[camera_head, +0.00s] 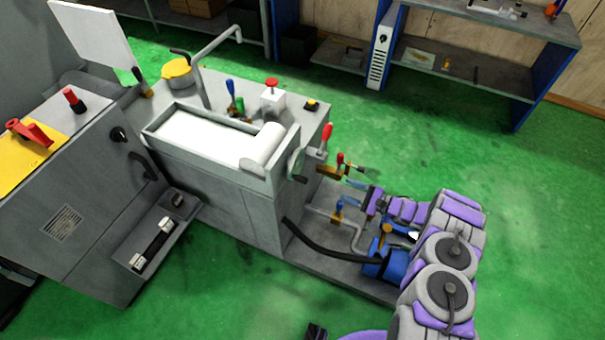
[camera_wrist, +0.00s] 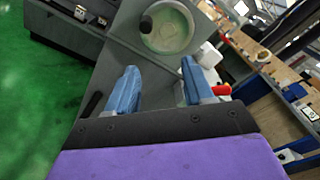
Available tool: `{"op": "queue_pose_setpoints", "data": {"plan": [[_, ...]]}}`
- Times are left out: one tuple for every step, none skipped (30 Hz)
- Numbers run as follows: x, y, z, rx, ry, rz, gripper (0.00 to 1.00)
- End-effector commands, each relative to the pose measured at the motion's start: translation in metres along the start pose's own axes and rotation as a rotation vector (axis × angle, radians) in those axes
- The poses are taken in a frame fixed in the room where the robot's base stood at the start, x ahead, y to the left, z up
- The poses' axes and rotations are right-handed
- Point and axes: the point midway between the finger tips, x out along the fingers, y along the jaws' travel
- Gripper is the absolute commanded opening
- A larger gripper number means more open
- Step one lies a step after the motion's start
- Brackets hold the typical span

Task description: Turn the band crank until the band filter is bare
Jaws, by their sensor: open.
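The band filter (camera_head: 200,137) lies as a white sheet in a grey trough on top of the machine, with a thick white roll (camera_head: 264,146) at its right end. The band crank (camera_head: 296,163) is a pale green wheel on the trough's right end face. In the wrist view the crank (camera_wrist: 176,32) is at the top, with a dark knob (camera_wrist: 146,24) at its upper left. My gripper (camera_head: 359,188) is to the right of the crank and apart from it. In the wrist view my gripper (camera_wrist: 158,66) has two blue fingers spread, with nothing held; the wheel is beyond the tips.
A red-handled lever (camera_head: 325,139) and small valves (camera_head: 342,169) stand between the crank and my arm. A black hose (camera_head: 325,250) and a blue pump (camera_head: 383,267) sit low on the base plate. Green floor is clear behind the machine.

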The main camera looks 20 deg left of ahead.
Motion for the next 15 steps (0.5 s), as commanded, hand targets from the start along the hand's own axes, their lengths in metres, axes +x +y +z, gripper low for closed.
{"op": "queue_pose_setpoints", "data": {"plan": [[-0.001,0.009,0.004,0.032,-0.026,0.006,0.52],[-0.001,0.013,0.006,0.048,-0.039,0.01,0.52],[-0.001,0.018,0.008,0.066,-0.052,0.015,0.52],[-0.001,0.021,0.009,0.076,-0.06,0.017,0.52],[-0.001,0.023,0.01,0.085,-0.066,0.019,0.52],[0.0,0.025,0.011,0.092,-0.072,0.02,0.52],[0.001,0.026,0.011,0.095,-0.075,0.02,0.52],[0.003,0.026,0.011,0.095,-0.076,0.021,0.52],[0.006,0.026,0.012,0.095,-0.077,0.021,0.52],[0.009,0.026,0.012,0.095,-0.076,0.021,0.52],[0.013,0.026,0.012,0.094,-0.076,0.021,0.52],[0.02,0.026,0.013,0.093,-0.076,0.021,0.52],[0.025,0.026,0.013,0.093,-0.077,0.022,0.52],[0.031,0.026,0.013,0.093,-0.076,0.022,0.52],[0.039,0.026,0.014,0.092,-0.077,0.022,0.52]]}}
